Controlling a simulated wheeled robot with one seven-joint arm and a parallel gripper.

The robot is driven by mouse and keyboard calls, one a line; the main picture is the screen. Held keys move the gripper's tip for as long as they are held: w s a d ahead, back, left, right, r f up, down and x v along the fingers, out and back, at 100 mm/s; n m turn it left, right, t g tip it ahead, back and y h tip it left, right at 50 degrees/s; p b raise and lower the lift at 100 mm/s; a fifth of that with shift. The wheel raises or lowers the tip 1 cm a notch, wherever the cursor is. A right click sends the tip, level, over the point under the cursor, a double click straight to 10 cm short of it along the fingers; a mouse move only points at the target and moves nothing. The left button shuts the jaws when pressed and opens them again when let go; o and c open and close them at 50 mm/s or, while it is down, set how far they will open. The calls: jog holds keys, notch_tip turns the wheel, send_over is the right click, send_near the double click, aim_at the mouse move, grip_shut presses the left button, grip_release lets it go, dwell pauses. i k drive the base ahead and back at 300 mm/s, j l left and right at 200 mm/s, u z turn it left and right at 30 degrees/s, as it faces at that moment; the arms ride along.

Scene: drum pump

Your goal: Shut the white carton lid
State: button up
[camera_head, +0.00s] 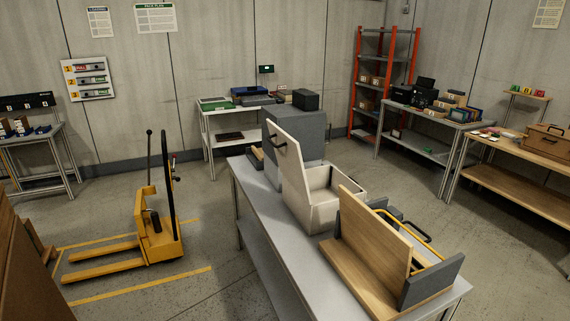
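The white carton (325,213) stands on the long grey table (262,220) in the middle of the room. Its lid (291,166) is open and stands up steeply, leaning a little back at the carton's left side. A black handle (277,142) sits near the top of the lid's left face. The carton's inside shows partly from above and looks pale and empty, though its floor is partly hidden. My gripper is not in view.
A wooden box (373,237) with grey ends and a yellow bar stands in front of the carton, its wooden panel upright. A grey box (308,137) stands behind the lid. A yellow pallet truck (157,238) is on the floor left, with clear floor between it and the table.

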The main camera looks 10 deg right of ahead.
aim_at(287, 148)
jog(key=i+j+u, duration=0.7)
jog(key=i+u, duration=0.2)
jog(key=i+l+u, duration=0.3)
jog(key=i+u, duration=0.2)
jog(key=i+l+u, duration=0.5)
jog(key=k, duration=0.1)
